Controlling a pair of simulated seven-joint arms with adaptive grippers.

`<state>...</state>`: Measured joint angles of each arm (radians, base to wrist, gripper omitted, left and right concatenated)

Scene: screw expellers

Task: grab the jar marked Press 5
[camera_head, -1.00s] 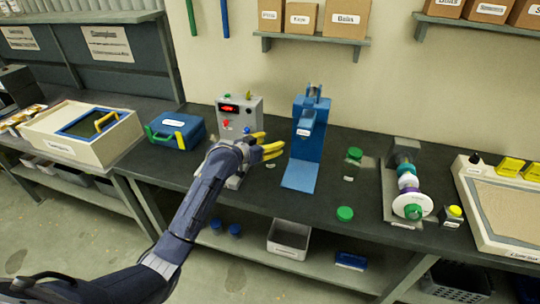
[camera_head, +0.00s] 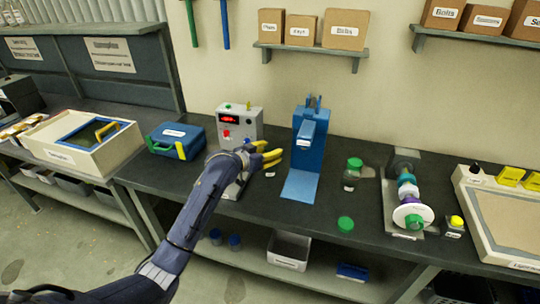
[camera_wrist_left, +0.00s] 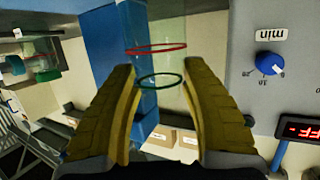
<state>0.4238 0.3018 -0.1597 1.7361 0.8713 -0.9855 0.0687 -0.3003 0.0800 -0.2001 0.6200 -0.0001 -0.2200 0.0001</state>
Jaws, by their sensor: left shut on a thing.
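My left gripper (camera_head: 272,158) has its yellow fingers beside the blue press (camera_head: 307,140), between it and the grey control box. In the left wrist view, the fingers (camera_wrist_left: 160,85) are shut around a clear, see-through jar (camera_wrist_left: 168,45) with a red ring and a green ring. Its label is not readable there. In the head view the held jar hardly shows; a small white label is just under the fingers. Another clear jar with a green lid (camera_head: 354,163) stands on the bench right of the press. My right gripper is not in view.
A grey control box (camera_head: 240,122) with a red display stands behind the gripper. A blue case (camera_head: 176,140) is to the left. A green lid (camera_head: 345,224) lies near the bench's front edge. A machine with coloured rings (camera_head: 408,200) stands at right.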

